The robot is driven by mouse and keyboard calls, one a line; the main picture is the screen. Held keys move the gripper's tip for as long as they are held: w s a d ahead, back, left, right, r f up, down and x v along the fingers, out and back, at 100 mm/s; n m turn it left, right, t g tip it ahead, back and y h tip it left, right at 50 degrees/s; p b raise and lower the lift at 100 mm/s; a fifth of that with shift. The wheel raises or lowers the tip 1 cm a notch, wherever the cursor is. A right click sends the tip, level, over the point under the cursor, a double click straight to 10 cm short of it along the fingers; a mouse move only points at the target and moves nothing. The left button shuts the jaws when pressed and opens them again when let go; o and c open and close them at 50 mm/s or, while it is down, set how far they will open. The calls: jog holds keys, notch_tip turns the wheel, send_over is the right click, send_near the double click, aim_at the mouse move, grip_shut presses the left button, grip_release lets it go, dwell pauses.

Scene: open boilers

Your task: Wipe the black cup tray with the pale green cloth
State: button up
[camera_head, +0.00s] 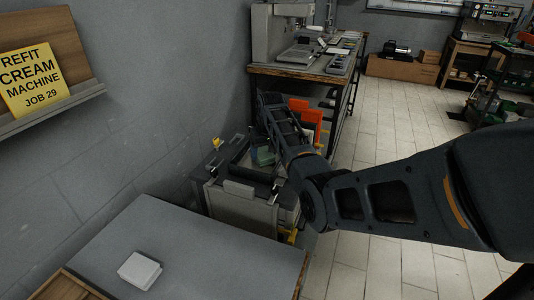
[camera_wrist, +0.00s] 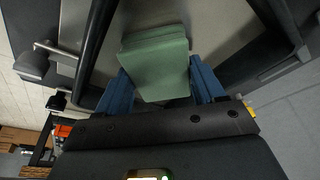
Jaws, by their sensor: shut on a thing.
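The pale green cloth (camera_wrist: 155,55) is a folded pad between the two blue fingers of my gripper (camera_wrist: 158,72), which is shut on it. In the head view the cloth (camera_head: 264,156) shows over the top of the low grey machine, partly hidden by my arm. The black cup tray (camera_wrist: 94,42) has a raised dark rim around a grey inner surface in the wrist view. The cloth lies over that inner area, between the rim's sides. I cannot tell whether it touches the surface. In the head view the tray's dark rim (camera_head: 228,160) is partly covered.
A grey-topped table (camera_head: 190,240) with a white folded pad (camera_head: 139,269) stands in front. An orange item (camera_head: 306,120) is close beside my arm. A wall borders the left; tiled floor is open at right.

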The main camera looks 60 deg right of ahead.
jog(key=shift+w+a, duration=0.1)
jog(key=shift+a, duration=0.05)
jog(key=shift+r, duration=0.35)
notch_tip(320, 180, up, 2)
jog(key=shift+w+r+p, duration=0.1)
jog(key=shift+r+p, duration=0.1)
jog(key=shift+p, duration=0.65)
jog(key=shift+r, duration=1.5)
jog(key=shift+r, duration=1.5)
